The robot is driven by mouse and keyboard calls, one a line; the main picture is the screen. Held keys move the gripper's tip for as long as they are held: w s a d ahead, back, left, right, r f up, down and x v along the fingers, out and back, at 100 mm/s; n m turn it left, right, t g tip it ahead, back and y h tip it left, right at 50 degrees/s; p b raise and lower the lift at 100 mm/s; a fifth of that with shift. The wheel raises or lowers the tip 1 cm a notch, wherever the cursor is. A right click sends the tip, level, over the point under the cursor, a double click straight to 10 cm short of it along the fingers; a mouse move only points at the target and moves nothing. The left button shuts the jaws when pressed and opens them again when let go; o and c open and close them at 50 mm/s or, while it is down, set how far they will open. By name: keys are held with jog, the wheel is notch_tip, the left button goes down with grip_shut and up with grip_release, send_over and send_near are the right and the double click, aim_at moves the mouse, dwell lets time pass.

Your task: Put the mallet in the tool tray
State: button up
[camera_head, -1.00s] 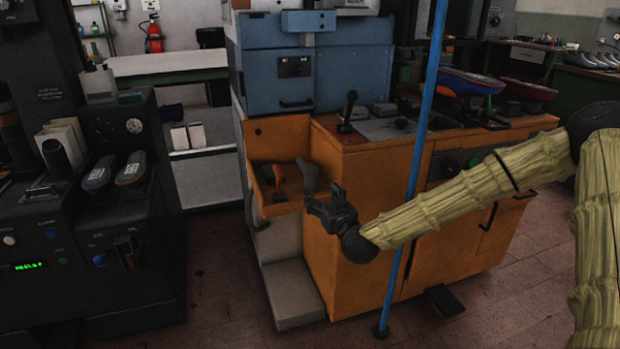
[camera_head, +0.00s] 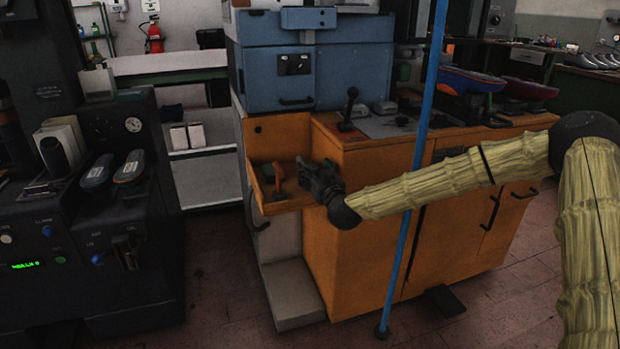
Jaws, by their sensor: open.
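The tool tray (camera_head: 284,206) is the orange open tray on the left side of the orange cabinet. A small tool with an orange-red part (camera_head: 278,172) stands up inside it. Darker small shapes lie beside that tool, too small to name. I cannot tell for sure which of these is the mallet. My gripper (camera_head: 312,173) is open at the tray's right edge, its fingers pointing left and up. I see nothing between its fingers. The gripper and wrist cover the tray's right end and part of the cabinet corner.
A blue upright pole (camera_head: 407,220) stands in front of the cabinet, and my forearm crosses it. The cabinet top holds a black lever (camera_head: 349,108) and shoes (camera_head: 470,81). A dark machine (camera_head: 85,235) stands left, with open floor between.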

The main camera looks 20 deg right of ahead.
jog(key=shift+w, duration=1)
grip_shut()
jog(key=shift+r, duration=0.2)
